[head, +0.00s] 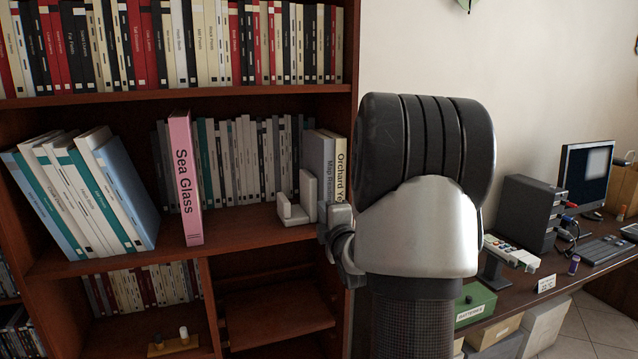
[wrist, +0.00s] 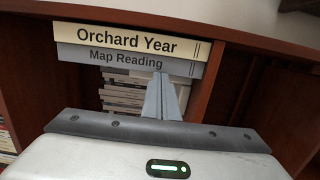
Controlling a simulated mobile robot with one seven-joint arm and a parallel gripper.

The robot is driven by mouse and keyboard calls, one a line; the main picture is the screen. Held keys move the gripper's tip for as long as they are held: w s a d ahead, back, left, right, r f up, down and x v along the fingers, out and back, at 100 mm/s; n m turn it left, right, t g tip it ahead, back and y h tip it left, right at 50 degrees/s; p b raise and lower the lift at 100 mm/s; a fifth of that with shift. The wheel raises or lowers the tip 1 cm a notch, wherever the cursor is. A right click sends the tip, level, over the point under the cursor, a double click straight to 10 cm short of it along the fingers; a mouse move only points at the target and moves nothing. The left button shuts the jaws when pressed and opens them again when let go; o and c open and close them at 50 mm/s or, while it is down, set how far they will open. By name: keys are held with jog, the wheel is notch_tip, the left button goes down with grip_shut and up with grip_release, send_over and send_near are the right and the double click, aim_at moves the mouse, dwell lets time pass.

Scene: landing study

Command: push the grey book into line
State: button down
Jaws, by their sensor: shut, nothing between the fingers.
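The grey book, Map Reading (head: 318,160), stands upright near the right end of the middle shelf. Its spine (wrist: 125,59) also shows in the wrist view. The cream book, Orchard Year (head: 341,158), stands right against it, and its spine (wrist: 125,41) shows too. The two spines look nearly level; I cannot tell exactly. My gripper (wrist: 161,80) is shut and empty, its tips by the grey spine's lower edge, toward the spine's right end. I cannot tell whether they touch. In the head view my arm hides the fingers.
A white bookend (head: 296,204) stands just left of the grey book. A pink book, Sea Glass (head: 184,180), stands farther left, beside several leaning books (head: 90,190). The case's right upright (wrist: 208,85) is close to the cream book. A desk with a monitor (head: 583,175) is at right.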

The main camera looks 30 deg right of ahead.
jog(key=shift+b+x, duration=0.6)
jog(key=shift+x, duration=0.65)
jog(key=shift+s, duration=0.1)
jog(key=shift+s+a+b, duration=0.2)
jog(key=shift+s+b, duration=0.25)
jog(key=shift+b, duration=0.15)
jog(key=b+v, duration=0.4)
jog(key=v, duration=0.8)
jog(key=shift+b, duration=0.4)
